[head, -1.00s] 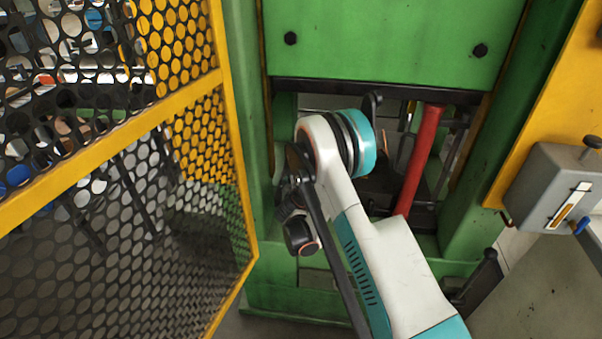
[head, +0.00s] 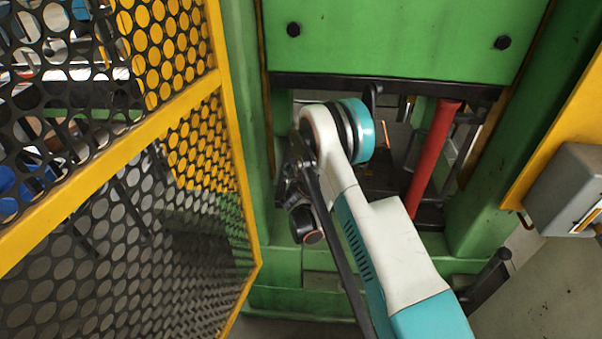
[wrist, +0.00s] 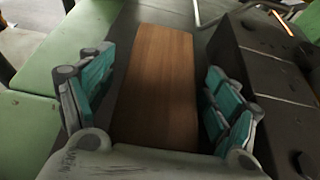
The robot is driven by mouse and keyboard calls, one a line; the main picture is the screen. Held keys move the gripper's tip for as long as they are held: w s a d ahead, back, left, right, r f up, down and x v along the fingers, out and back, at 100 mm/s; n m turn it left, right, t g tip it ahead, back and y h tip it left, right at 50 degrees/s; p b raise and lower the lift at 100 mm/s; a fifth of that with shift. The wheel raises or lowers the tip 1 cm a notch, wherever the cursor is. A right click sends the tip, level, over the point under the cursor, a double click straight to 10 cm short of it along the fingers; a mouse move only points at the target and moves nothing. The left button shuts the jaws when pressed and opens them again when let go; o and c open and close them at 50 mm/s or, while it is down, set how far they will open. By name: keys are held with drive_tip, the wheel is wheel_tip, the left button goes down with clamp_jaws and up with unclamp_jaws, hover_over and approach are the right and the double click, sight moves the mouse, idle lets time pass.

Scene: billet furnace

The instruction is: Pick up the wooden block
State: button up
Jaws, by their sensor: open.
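The wooden block (wrist: 158,85) is a long brown piece with visible grain, in the middle of the wrist view. It lies between the two teal finger pads of my gripper (wrist: 152,98). The near end of the block is hidden behind the gripper body. In the head view my arm hides the block, and the gripper's fingers cannot be made out there.
The arm reaches into the opening of a green press frame (head: 395,40). A red cylinder (head: 433,160) stands right of the arm. A yellow mesh guard (head: 150,150) is at left, and a grey box (head: 565,185) at right. A dark block-like part (wrist: 265,85) is close right of the gripper.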

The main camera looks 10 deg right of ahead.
drive_tip(key=c, duration=1.2)
